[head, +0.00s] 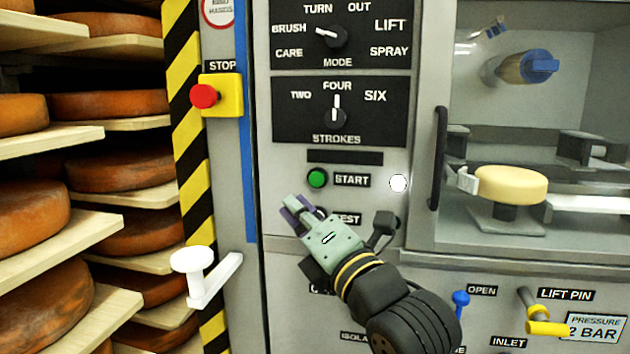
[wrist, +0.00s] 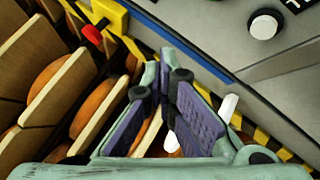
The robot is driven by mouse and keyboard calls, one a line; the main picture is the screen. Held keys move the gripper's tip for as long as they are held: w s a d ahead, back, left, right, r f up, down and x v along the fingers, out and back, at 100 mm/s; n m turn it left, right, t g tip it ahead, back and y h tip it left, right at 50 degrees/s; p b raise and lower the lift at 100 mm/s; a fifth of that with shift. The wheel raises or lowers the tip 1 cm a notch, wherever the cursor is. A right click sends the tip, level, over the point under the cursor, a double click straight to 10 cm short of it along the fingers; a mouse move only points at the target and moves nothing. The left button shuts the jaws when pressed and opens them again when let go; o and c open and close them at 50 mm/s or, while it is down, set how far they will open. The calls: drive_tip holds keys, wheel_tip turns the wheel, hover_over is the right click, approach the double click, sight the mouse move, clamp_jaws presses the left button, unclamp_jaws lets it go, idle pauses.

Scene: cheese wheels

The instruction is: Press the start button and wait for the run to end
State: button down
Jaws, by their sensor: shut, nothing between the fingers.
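The green start button (head: 317,178) is on the grey panel in the head view, left of the START label (head: 352,180). It looks clear of my gripper. My gripper (head: 292,207) is shut and empty, its fingertips below and a little left of the button. I cannot tell how far they are from the panel. In the wrist view my shut fingers (wrist: 160,80) point toward the cabinet edge and the shelves. A white round lamp or button (head: 398,183) is right of the START label. A label below START is partly hidden by my gripper.
The mode knob (head: 332,36) points toward BRUSH and the strokes knob (head: 337,112) toward FOUR. A red stop button (head: 205,96) and white lever (head: 213,275) are left. Cheese shelves (head: 140,195) fill the left side. A pale cheese wheel (head: 510,184) sits behind the door handle (head: 438,158).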

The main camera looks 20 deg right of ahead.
sight(317, 179)
drive_tip(key=shift+w+d+p, duration=0.2)
drive_tip(key=shift+w+d, duration=0.6)
drive_tip(key=shift+w, duration=0.4)
drive_tip(key=shift+w+d+p, duration=0.2)
drive_tip(key=shift+w+d, duration=0.6)
drive_tip(key=shift+w, duration=0.45)
drive_tip(key=shift+w+d+p, duration=0.2)
drive_tip(key=shift+w+d, duration=0.6)
drive_tip(key=shift+w, duration=0.4)
drive_tip(key=shift+w+d+b, duration=0.25)
drive_tip(key=shift+w+b, duration=0.15)
drive_tip(key=shift+b, duration=0.05)
